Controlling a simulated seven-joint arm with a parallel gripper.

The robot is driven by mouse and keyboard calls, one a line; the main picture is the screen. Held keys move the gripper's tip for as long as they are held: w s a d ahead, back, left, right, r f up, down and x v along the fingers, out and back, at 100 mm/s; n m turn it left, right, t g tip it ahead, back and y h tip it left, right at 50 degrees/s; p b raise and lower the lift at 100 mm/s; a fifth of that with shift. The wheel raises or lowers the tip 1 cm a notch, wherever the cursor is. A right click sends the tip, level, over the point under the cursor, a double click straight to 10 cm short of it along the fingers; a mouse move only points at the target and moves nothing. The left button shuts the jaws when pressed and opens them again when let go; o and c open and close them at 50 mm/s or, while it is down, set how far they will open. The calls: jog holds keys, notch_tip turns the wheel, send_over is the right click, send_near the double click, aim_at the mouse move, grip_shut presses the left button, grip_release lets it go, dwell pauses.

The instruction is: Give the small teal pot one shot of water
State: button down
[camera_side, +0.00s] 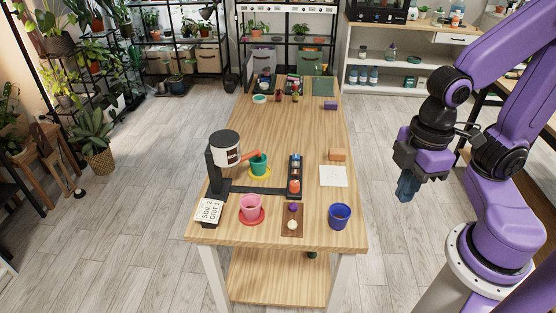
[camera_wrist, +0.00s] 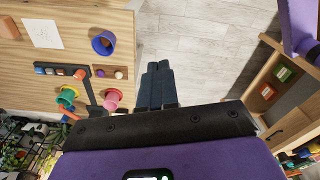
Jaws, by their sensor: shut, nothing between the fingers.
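The small teal pot (camera_side: 258,166) stands upright on a yellow saucer (camera_side: 267,174) on the wooden table, beside a white dispenser (camera_side: 225,152) with a black lid and stand. An orange spout (camera_side: 249,154) reaches from the dispenser toward the pot's rim. The teal pot also shows in the wrist view (camera_wrist: 67,96). A black strip (camera_side: 295,160) right of the pot holds several small coloured pieces. My gripper (camera_side: 404,197) is shut and empty, in the air off the table's right side. In the wrist view its fingers (camera_wrist: 158,66) are together over the floor. The pot's inside is not clear.
A pink pot (camera_side: 250,206) on a red saucer and a blue pot (camera_side: 340,216) stand near the front edge. A brown board (camera_side: 292,227), a lettered card (camera_side: 208,212), a white sheet (camera_side: 334,177) and an orange-brown block (camera_side: 337,154) lie nearby. The table's middle is clear.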

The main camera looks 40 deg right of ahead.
jog(key=w+a+f+m+t+y, duration=0.15)
jog(key=w+a, duration=0.25)
jog(key=w, duration=0.8)
jog(key=m+t+h, duration=0.3)
jog(key=t, duration=0.5)
send_over(298, 157)
notch_tip(298, 157, down, 11)
jog(key=shift+n+g+y, duration=0.25)
jog(key=shift+a+f, duration=0.1)
jog(key=shift+f, duration=4.3)
jog(key=shift+f, duration=0.15)
jog(key=shift+f, duration=0.25)
